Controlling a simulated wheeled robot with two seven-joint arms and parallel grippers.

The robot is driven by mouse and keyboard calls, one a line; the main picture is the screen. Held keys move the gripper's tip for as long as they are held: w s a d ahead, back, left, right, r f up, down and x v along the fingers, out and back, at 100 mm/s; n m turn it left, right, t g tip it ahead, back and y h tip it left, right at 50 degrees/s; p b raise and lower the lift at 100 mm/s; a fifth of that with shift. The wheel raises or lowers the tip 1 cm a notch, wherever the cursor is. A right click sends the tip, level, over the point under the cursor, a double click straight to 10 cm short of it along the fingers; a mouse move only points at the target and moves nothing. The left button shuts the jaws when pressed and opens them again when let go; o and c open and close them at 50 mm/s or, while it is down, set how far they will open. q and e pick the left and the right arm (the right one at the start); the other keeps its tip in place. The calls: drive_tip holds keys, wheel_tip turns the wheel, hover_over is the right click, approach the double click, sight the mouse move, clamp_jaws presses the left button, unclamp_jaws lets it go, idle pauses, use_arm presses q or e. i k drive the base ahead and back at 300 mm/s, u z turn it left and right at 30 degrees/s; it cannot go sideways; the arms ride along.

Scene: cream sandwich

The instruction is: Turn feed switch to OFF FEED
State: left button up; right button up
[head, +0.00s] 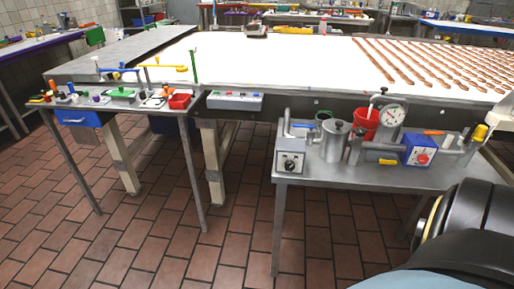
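No label reading OFF FEED is legible, so I cannot tell which control is the feed switch. A grey box with a black round knob (290,163) stands at the left front of the right-hand metal table. A blue box with a red knob (423,157) stands on the same table, further right. A grey control panel with small coloured buttons (235,100) is fixed to the front edge of the long white conveyor. Neither of my grippers is in view. A black part of my own body fills the lower right corner.
The metal table (345,175) also holds a steel pot (335,142), a red cup (365,124) and a round gauge (393,115). A cluttered side table (120,103) stands at left. The white conveyor (280,60) carries brown strips. The tiled floor between the tables is clear.

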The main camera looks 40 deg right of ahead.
sight(289, 165)
drive_tip(key=z, duration=0.35)
drive_tip(key=i, duration=0.75)
drive_tip(key=z, duration=0.8)
